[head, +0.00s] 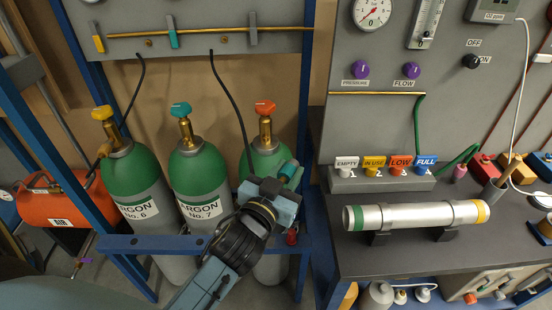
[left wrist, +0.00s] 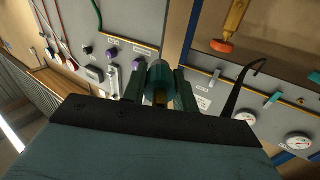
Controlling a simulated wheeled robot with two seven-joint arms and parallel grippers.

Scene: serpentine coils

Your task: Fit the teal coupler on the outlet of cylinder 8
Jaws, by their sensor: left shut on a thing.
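My left gripper (head: 286,180) is shut on the teal coupler (head: 290,170), in front of the right-hand green cylinder (head: 259,162). In the left wrist view the coupler (left wrist: 159,76) sits upright between the two fingers, with a brass-coloured part below it. The right-hand cylinder has an orange valve knob (head: 265,106) on a brass stem; its label is hidden behind my arm. The orange knob (left wrist: 221,46) and its brass valve (left wrist: 235,16) show in the left wrist view, apart from the coupler. Whether the coupler touches the cylinder I cannot tell. My right gripper is out of view.
Argon cylinders No. 6 (head: 131,171) and No. 7 (head: 197,170) stand to the left behind a blue rack rail (head: 150,243). A black hose (head: 228,96) hangs from the panel towards the right-hand cylinder. A grey bench (head: 400,262) with a silver tube (head: 412,215) stands at right.

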